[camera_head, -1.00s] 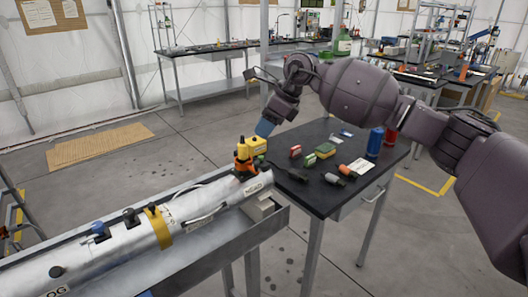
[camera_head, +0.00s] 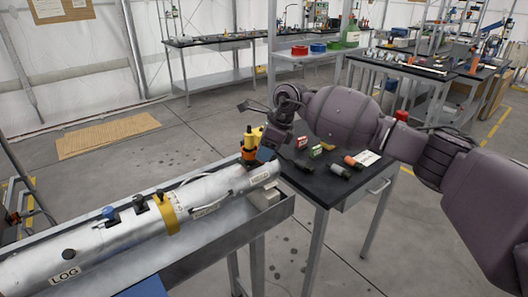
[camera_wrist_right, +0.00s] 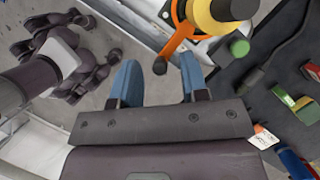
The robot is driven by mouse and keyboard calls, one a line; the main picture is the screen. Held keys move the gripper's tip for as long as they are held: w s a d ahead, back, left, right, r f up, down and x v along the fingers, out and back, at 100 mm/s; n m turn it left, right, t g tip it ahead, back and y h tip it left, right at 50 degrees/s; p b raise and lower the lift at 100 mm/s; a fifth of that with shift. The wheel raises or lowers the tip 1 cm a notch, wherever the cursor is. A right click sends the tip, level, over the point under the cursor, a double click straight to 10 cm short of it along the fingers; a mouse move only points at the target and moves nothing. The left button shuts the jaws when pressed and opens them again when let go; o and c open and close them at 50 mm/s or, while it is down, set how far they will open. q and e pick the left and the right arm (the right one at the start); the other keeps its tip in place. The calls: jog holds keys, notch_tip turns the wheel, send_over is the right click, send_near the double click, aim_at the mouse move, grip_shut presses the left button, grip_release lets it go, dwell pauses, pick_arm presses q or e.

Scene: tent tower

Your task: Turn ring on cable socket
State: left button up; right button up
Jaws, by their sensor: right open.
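A silver cylindrical instrument (camera_head: 90,247) marked LOG lies in a grey trough, with a yellow band and black and blue knobs on top. At its far end stands a yellow upright fitting with an orange ring (camera_head: 249,151). In the right wrist view the orange ring (camera_wrist_right: 178,35) has a lever arm ending in a dark knob. I cannot tell for sure which part is the cable socket. My right gripper (camera_head: 266,153), with blue fingertips, is beside this fitting.
A dark workbench (camera_head: 318,188) right of the trough (camera_head: 225,238) holds small coloured blocks, cylinders and a white card. In the wrist view a green round piece (camera_wrist_right: 239,47) lies near the fitting. Farther benches stand behind. The floor between is mostly clear.

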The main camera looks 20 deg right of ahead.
jog(key=shift+w+a+f, duration=0.1)
jog(key=shift+a+f, duration=0.05)
jog(key=shift+f, duration=0.3)
